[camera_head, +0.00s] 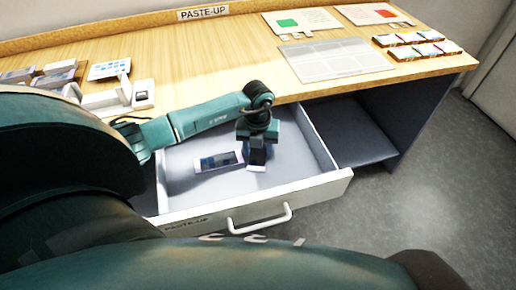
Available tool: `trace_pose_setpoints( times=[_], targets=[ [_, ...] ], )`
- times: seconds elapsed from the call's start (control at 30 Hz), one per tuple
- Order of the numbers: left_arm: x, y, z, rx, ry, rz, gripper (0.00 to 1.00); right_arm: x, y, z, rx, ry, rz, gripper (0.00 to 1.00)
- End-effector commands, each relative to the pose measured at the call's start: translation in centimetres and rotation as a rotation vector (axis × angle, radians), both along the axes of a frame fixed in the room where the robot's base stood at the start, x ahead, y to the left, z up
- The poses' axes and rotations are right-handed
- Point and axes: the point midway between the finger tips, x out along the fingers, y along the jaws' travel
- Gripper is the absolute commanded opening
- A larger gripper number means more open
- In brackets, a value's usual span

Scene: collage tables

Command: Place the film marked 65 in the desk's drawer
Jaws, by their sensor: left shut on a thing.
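The desk's drawer (299,183) is pulled open, with its white front and handle toward me. My left gripper (257,158) points down inside the drawer area, over its right half. It is shut on a small dark piece with a pale lower edge, which looks like a film; it is mostly hidden by the fingers and no number is readable. A flat piece with a dark face and pale border (218,162), also like a film, lies on the drawer floor just left of the gripper. My right gripper is out of view.
The wooden desk top (215,65) bears a PASTE-UP sign (203,12), a grey printed sheet (335,60), cards and several small colourful boxes (416,45). More small items lie at left. An open shelf space (350,135) is right of the drawer.

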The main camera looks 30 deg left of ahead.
Motion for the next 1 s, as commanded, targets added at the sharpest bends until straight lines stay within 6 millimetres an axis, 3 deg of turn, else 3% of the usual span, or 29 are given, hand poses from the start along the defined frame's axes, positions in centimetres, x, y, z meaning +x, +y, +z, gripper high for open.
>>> trace_pose_setpoints(
  times=[0.27,0.3,0.4,0.77,1.0],
  targets=[
    [0.0,0.0,-0.2,0.000,-0.001,0.000,0.25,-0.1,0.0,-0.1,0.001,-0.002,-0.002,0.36],
    [0.0,0.0,-0.3,0.000,-0.001,0.000,0.47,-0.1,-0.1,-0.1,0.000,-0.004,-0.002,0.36],
    [0.0,0.0,-0.2,0.000,-0.001,0.000,0.55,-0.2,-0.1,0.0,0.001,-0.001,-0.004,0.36],
    [0.1,0.0,0.9,0.000,-0.004,-0.001,0.55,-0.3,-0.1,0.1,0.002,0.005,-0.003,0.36],
    [0.2,0.0,5.6,0.000,-0.006,-0.002,0.55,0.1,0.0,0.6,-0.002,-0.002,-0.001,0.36]
  ],
)
